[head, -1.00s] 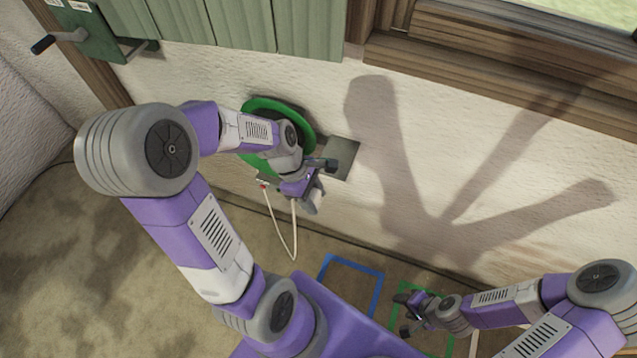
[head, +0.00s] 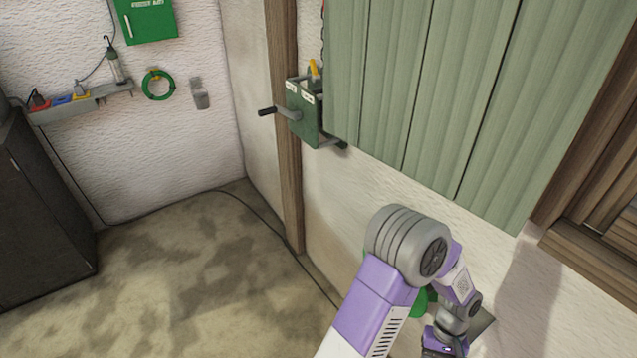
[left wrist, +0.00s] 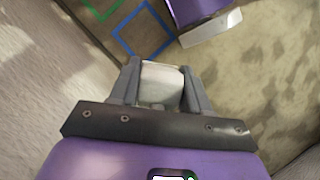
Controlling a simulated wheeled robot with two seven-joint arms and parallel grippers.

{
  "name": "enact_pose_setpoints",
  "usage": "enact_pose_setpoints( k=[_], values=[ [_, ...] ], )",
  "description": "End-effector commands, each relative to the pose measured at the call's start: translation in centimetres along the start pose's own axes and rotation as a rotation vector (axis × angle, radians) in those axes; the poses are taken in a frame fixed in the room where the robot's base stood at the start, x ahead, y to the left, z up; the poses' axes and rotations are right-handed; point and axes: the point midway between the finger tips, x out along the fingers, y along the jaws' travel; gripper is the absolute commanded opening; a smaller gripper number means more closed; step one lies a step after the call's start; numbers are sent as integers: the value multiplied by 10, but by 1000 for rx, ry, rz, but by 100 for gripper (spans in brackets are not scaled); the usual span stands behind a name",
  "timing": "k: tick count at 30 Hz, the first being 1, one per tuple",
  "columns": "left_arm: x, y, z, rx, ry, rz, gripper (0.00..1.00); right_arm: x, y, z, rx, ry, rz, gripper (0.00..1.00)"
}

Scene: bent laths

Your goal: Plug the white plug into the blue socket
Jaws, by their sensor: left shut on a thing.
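The white plug (left wrist: 162,85) sits between the two grey fingers of my left gripper (left wrist: 161,66) in the left wrist view, and the fingers are shut on it. In the head view my left arm reaches down to the wall at the bottom right, and the gripper there is mostly cut off by the lower edge. A blue socket (head: 62,100) is on the grey rail on the far left wall, between a red one (head: 39,103) and a yellow one (head: 82,92). It is small in view, far from my left gripper. My right gripper is out of view.
A dark cabinet (head: 40,215) stands at the left below the grey rail (head: 105,93). A green crank box (head: 303,112) juts out beside a wooden post (head: 285,160). Green shutters (head: 430,90) hang at the right. The floor (head: 170,270) between is clear, with a cable along the wall.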

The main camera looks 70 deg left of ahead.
Motion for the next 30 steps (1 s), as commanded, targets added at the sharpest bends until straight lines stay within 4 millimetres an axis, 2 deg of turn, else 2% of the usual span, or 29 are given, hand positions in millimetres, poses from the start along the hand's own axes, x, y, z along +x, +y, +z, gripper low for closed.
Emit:
enact_pose_setpoints(
  k=[1,6,12,17,25,27,30],
  values=[
    [16,9,-3,115,-5,-53,20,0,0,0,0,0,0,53],
    [63,29,-14,491,-3,-207,20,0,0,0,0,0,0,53],
    [100,41,-19,769,-1,-321,20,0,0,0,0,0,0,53],
    [112,44,-20,853,0,-354,20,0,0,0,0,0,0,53],
    [112,44,-20,859,1,-355,20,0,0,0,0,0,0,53],
    [112,44,-20,858,1,-355,20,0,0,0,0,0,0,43],
    [112,44,-20,857,1,-355,20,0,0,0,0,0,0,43]
  ],
)
